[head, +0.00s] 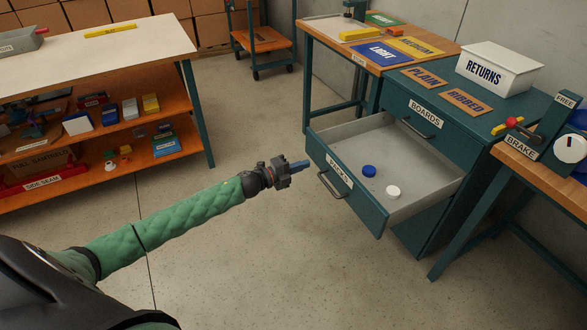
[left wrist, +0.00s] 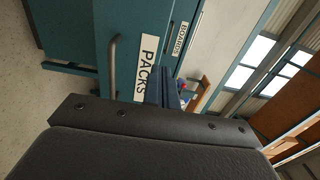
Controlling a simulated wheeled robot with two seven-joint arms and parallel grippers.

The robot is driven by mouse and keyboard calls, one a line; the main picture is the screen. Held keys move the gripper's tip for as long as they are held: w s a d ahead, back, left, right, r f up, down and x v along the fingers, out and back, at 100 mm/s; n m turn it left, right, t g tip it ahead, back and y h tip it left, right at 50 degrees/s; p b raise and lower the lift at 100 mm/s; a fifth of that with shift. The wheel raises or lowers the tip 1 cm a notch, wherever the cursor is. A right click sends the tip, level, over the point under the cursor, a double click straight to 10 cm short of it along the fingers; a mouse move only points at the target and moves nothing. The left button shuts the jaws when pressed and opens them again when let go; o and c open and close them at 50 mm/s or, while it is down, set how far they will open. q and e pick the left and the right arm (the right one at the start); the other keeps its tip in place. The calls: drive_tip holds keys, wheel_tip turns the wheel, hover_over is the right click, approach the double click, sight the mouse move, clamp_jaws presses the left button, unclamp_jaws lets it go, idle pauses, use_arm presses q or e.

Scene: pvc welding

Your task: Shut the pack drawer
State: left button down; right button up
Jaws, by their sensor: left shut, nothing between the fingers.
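The pack drawer (head: 348,182), labelled PACKS, stands pulled well out of the teal cabinet (head: 440,120) in the head view. A blue round piece (head: 369,171) and a white round piece (head: 393,191) lie inside it. Its grey bar handle (head: 330,187) is on the front panel. My left gripper (head: 298,166) is shut and empty, just left of the drawer front near the label and handle. In the left wrist view the PACKS label (left wrist: 147,65) and the handle (left wrist: 113,66) are close ahead; whether the fingertips touch the front cannot be told. My right gripper is not in view.
Above is the shut BOARDS drawer (head: 424,115). A white RETURNS box (head: 498,68) stands on the cabinet top. A workbench with a BRAKE device (head: 523,140) is at the right. Shelving (head: 165,110) stands at the left; the floor between is clear.

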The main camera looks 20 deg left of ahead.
sight(330, 156)
use_arm(q)
drive_tip(key=x, duration=0.8)
drive_tip(key=shift+w+d+p, duration=0.1)
drive_tip(key=shift+p, duration=0.2)
drive_tip(key=shift+w+d, duration=0.15)
drive_tip(key=b+x, duration=0.4)
drive_tip(key=x, duration=2.7)
drive_tip(key=shift+b, duration=0.35)
